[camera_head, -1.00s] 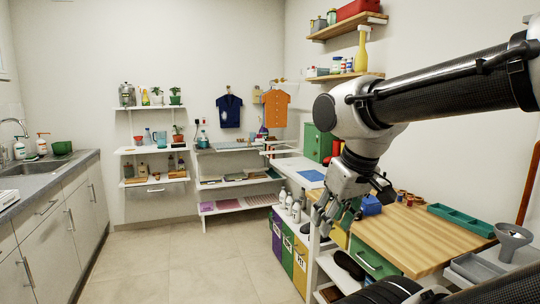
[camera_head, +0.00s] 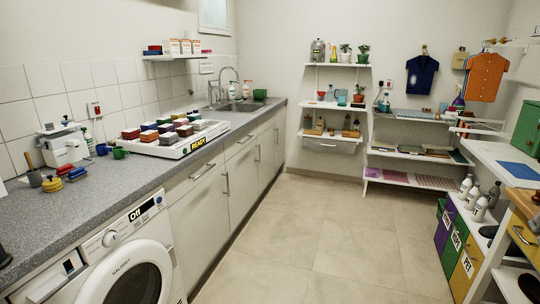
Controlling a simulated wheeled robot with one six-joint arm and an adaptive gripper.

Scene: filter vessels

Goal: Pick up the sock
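I cannot make out a sock for certain in the head view. A dark rounded item (camera_head: 529,287) lies on the low shelf at the bottom right, cut by the frame edge; I cannot tell what it is. The washing machine (camera_head: 130,262) stands at the lower left with its round door shut and a display reading "Off". My gripper is out of view, so its state and anything in it do not show.
A grey counter (camera_head: 65,215) with a sink runs along the left wall. A white tray marked READY (camera_head: 165,147) holds several coloured blocks. Shelves (camera_head: 330,104) stand at the back. Labelled bins (camera_head: 463,265) line the right. The tiled floor (camera_head: 310,240) between is clear.

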